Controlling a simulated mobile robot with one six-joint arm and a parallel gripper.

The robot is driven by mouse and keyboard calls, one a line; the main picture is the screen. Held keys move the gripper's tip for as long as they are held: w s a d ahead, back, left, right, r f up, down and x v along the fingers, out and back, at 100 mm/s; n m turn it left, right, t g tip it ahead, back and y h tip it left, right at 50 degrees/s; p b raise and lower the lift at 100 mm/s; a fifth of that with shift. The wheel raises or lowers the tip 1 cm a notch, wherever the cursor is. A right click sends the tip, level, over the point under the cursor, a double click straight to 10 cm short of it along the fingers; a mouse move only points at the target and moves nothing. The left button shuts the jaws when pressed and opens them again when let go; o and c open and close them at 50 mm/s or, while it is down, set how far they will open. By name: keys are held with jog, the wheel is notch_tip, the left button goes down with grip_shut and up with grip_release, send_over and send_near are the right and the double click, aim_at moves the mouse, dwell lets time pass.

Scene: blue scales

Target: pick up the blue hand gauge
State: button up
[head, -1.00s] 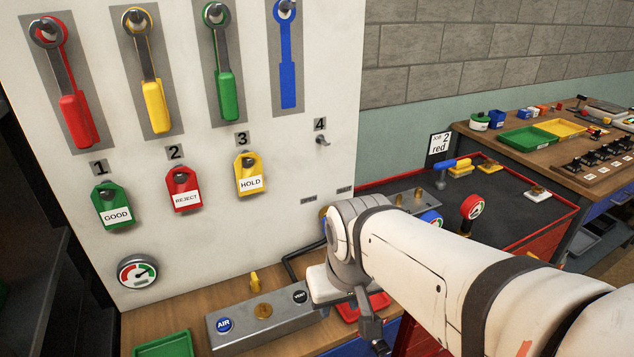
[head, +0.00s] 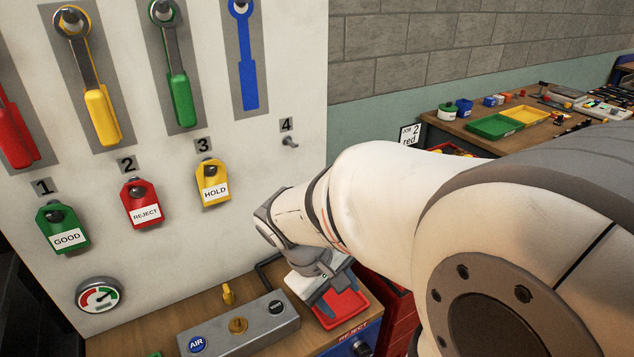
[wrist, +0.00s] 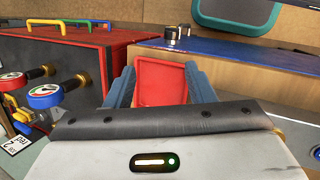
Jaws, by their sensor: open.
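The blue hand gauge (wrist: 46,94), with a white dial and a brass fitting, shows at the left of the wrist view. It lies outside my jaws, to their left. In the head view my arm hides the place where it was seen. My gripper (wrist: 159,76) is open, its two fingers apart with nothing held between them. A red tray (wrist: 161,84) shows beyond and between the fingers. In the head view my gripper (head: 323,298) is low over that red tray (head: 346,309).
A red-rimmed gauge (wrist: 12,82) is beside the blue one, left. A red cabinet (wrist: 78,60) stands behind them. In the head view, a grey AIR block (head: 240,323) lies left of my gripper, before the white tool board (head: 240,165). Peg 4 (head: 290,142) is bare.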

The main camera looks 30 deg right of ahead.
jog(key=w+d+f+n+g+h, duration=0.1)
jog(key=d+n+g+h, duration=0.2)
jog(key=d, duration=0.4)
jog(key=w+d+f+n+g+h, duration=0.1)
jog(key=w+d+n+h, duration=0.15)
jog(key=d+h, duration=0.35)
jog(key=w+d+f+n+t+h, duration=0.1)
jog(key=w+d+f+n+t, duration=0.1)
jog(key=w+n, duration=0.1)
jog(key=w+d+f+n+t+h, duration=0.2)
jog(key=d+n, duration=0.1)
jog(key=n, duration=0.1)
jog(key=w+d+f+n+t+h, duration=0.1)
jog(key=w+d+f+n+t, duration=0.1)
jog(key=w+n, duration=0.1)
jog(key=shift+w+d+f+n+t+p, duration=0.25)
jog(key=shift+w+d+n+t+p, duration=0.05)
jog(key=shift+d+n+t, duration=0.1)
jog(key=shift+w+d, duration=0.15)
jog(key=shift+d, duration=0.1)
jog(key=d, duration=0.2)
jog(key=d+p, duration=0.1)
jog(key=d, duration=0.1)
jog(key=w+d+p, duration=0.1)
jog(key=d, duration=0.2)
jog(key=shift+w+d+f, duration=0.1)
jog(key=shift+c, duration=0.4)
grip_shut()
